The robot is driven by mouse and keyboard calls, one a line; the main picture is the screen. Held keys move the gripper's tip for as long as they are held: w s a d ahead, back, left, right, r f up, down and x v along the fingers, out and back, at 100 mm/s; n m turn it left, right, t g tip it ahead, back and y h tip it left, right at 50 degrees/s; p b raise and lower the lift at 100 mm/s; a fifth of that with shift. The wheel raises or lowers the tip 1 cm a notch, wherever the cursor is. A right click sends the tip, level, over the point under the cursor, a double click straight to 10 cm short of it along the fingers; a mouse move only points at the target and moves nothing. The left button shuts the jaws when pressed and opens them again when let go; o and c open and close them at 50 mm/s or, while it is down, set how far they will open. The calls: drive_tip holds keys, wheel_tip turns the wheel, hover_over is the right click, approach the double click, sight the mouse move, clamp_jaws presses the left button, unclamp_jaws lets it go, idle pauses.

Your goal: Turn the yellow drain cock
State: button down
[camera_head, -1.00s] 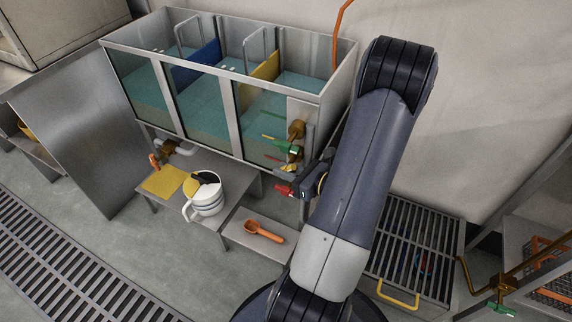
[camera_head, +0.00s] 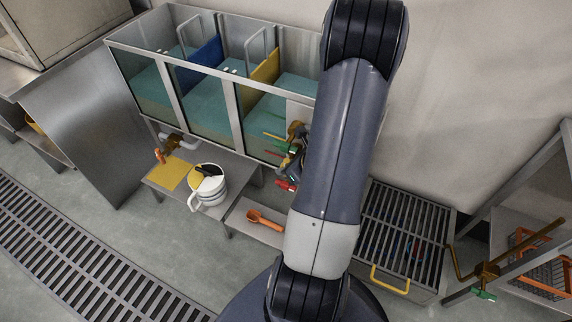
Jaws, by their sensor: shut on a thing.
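The drain cocks sit on brass fittings (camera_head: 296,131) at the right end of the tank's front. A small yellow lever, the yellow drain cock (camera_head: 274,157), shows low beside them, partly hidden by my gripper. My gripper (camera_head: 289,164) is at this cluster, mostly covered by my forearm. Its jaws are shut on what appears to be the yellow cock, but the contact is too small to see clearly. Green (camera_head: 294,149) and red (camera_head: 286,185) parts show close around the gripper.
The tank (camera_head: 215,105) holds water behind glass. A slatted grate (camera_head: 405,225) lies at right, with a brass pipe beyond. Floor in front is open.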

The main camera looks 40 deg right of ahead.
idle(0.4)
drive_tip(key=c, duration=1.4)
unclamp_jaws()
drive_tip(key=shift+o, duration=0.2)
drive_tip(key=p+v, duration=0.3)
drive_tip(key=v, duration=0.7)
drive_tip(key=shift+s+r, duration=0.25)
drive_tip(key=shift+d, duration=0.1)
drive_tip(key=b+x, duration=0.3)
drive_tip(key=x, duration=0.8)
drive_tip(key=shift+s, duration=0.1)
